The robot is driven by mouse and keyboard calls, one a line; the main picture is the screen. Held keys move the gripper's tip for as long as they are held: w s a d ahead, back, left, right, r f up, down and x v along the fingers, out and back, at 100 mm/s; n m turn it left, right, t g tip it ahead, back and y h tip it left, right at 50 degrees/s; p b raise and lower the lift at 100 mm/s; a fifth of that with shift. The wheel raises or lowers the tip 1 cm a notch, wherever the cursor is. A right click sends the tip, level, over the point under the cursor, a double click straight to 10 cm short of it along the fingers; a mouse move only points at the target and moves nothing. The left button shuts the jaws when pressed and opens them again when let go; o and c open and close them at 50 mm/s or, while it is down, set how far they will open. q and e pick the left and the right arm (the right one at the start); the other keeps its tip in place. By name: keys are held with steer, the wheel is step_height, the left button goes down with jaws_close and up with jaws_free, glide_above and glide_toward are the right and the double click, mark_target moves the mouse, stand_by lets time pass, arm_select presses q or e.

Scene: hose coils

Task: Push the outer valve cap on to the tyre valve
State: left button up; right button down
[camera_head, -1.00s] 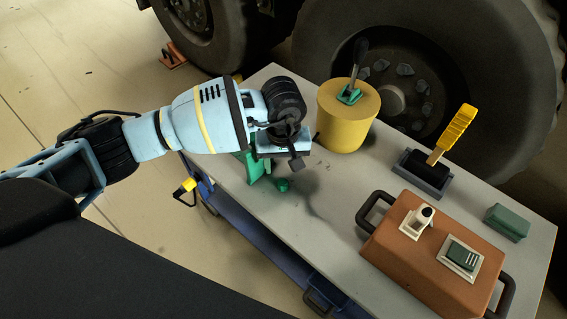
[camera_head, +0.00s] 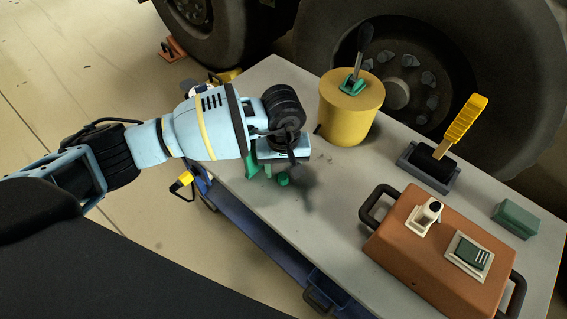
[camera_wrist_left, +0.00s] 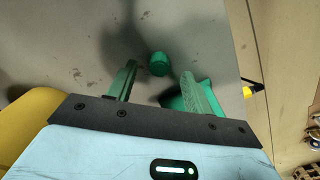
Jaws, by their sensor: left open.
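A small round green piece (camera_head: 283,180), which may be the valve cap, is on the grey table top below my left gripper (camera_head: 262,168). In the left wrist view this green piece (camera_wrist_left: 158,64) shows between the two green fingertips of the open gripper (camera_wrist_left: 159,69), with gaps on both sides. The fingers point down and hold nothing. A larger green part (camera_wrist_left: 175,98) shows partly behind the right-hand finger; I cannot tell what it is. I cannot make out the tyre valve for certain. My right gripper is not in view.
A yellow drum (camera_head: 348,112) with a black lever stands behind the gripper. To the right are a yellow-handled tool (camera_head: 463,125) in a dark holder, an orange control box (camera_head: 400,243) and a green block (camera_head: 516,219). Large wheels stand beyond the table (camera_head: 325,215).

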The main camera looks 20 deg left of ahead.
mark_target(283, 177)
arm_select(q)
steer(key=shift+f+b, duration=0.75)
steer(key=shift+f, duration=0.75)
jaws_close()
steer(key=shift+r, duration=0.1)
steer(key=shift+r, duration=0.15)
steer(key=shift+r+p, duration=1.8)
steer(key=shift+r, duration=1.05)
